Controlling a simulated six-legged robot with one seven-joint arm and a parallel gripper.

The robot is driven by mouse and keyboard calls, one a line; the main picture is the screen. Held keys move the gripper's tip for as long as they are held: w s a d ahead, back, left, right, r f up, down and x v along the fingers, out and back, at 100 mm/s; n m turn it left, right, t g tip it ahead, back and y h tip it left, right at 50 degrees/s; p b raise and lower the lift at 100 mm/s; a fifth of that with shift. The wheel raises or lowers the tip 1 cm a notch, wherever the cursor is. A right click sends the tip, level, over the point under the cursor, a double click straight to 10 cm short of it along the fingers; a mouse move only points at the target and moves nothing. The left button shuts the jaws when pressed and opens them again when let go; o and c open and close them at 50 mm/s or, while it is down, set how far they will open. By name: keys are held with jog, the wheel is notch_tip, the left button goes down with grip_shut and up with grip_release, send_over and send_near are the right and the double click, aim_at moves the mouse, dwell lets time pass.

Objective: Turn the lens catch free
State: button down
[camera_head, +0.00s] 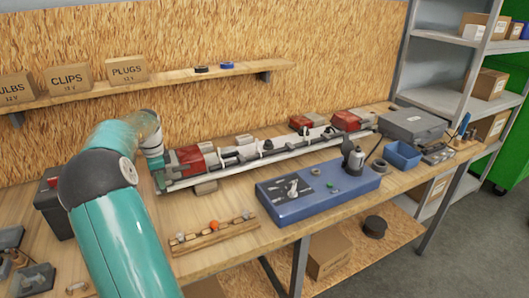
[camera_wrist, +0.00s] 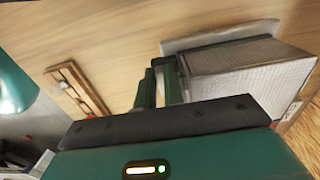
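A long pale light bar (camera_head: 262,152) lies on the bench, with a red-and-grey lamp (camera_head: 190,158) at its left end and red lamps (camera_head: 345,120) at its right end. My gripper's two green fingers (camera_wrist: 158,85) show in the wrist view, apart by a narrow gap with nothing clearly held between them. The right finger is close beside a grey, fine-ribbed lamp block (camera_wrist: 245,70) on a pale plate (camera_wrist: 215,38). Whether it touches is unclear. I cannot make out the lens catch.
A blue panel box (camera_head: 315,194) stands in front of the bar, and a wooden rack (camera_head: 215,236) with small parts lies nearer the front edge. A blue bin (camera_head: 402,154) and a grey case (camera_head: 413,124) stand at right. A shelf (camera_head: 160,82) with boxes runs above.

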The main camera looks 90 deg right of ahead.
dwell(0.3)
jog(key=m, duration=0.5)
jog(key=shift+s+d, duration=0.15)
jog(key=m, duration=0.4)
jog(key=shift+m, duration=0.3)
jog(key=shift+s+m, duration=0.1)
jog(key=shift+m, duration=0.4)
jog(key=shift+s, duration=0.1)
jog(key=m, duration=0.2)
jog(key=shift+m, duration=0.3)
jog(key=m, duration=0.2)
jog(key=shift+d+m, duration=0.1)
jog(key=shift+m, duration=0.2)
